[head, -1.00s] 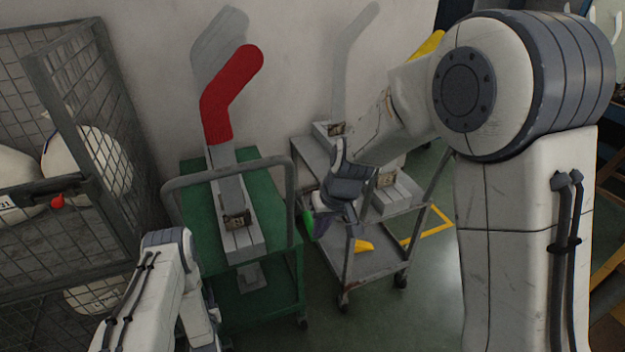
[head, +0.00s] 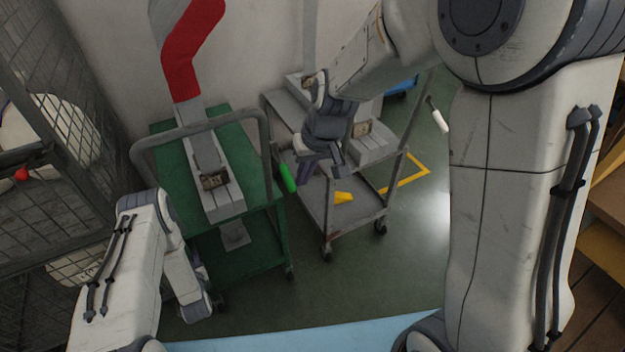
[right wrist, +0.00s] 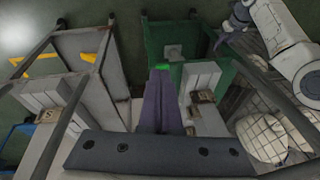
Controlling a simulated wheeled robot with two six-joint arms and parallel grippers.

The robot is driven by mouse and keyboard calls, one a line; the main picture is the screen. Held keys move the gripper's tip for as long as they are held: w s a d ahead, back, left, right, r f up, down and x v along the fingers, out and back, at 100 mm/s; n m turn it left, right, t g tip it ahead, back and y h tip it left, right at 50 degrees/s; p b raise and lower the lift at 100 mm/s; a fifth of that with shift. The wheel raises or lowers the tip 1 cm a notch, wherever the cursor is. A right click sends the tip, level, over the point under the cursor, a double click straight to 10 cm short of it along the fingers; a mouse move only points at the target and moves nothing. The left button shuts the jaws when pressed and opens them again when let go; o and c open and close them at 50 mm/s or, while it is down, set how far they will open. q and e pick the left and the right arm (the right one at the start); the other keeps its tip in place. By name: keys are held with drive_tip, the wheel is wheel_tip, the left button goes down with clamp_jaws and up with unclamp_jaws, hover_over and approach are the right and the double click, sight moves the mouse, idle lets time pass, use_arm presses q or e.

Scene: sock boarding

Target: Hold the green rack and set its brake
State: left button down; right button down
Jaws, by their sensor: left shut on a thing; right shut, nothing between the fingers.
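The green rack (head: 247,122) stands left of centre in the head view, with a grey tubular rail and a grey sock board wearing a red sock (head: 187,55). My left arm reaches its near left side; my left gripper (right wrist: 224,38) is shut at the rack's frame in the right wrist view, its contact partly hidden. A bright green grip (head: 287,178), which looks like the brake lever's, is beside the rack's right side. My right gripper (head: 302,176) is shut and empty, its purple-grey fingertips close to that grip. I cannot tell whether they touch.
A grey rack (head: 335,220) on castors stands close to the right, with a yellow piece (head: 343,197) on its lower shelf. A wire mesh cage (head: 45,130) is at the left. A white-gripped lever (head: 438,116) shows beyond. Floor in front is open.

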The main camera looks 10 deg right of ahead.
drive_tip(key=s+d+r, duration=0.2)
drive_tip(key=s+d, duration=0.3)
drive_tip(key=s, duration=0.3)
drive_tip(key=shift+s+r, duration=0.25)
drive_tip(key=shift+r, duration=0.15)
use_arm(q)
drive_tip(key=c, duration=0.5)
unclamp_jaws()
drive_tip(key=shift+w+f, duration=0.1)
drive_tip(key=shift+c, duration=0.2)
use_arm(e)
drive_tip(key=shift+a, duration=0.1)
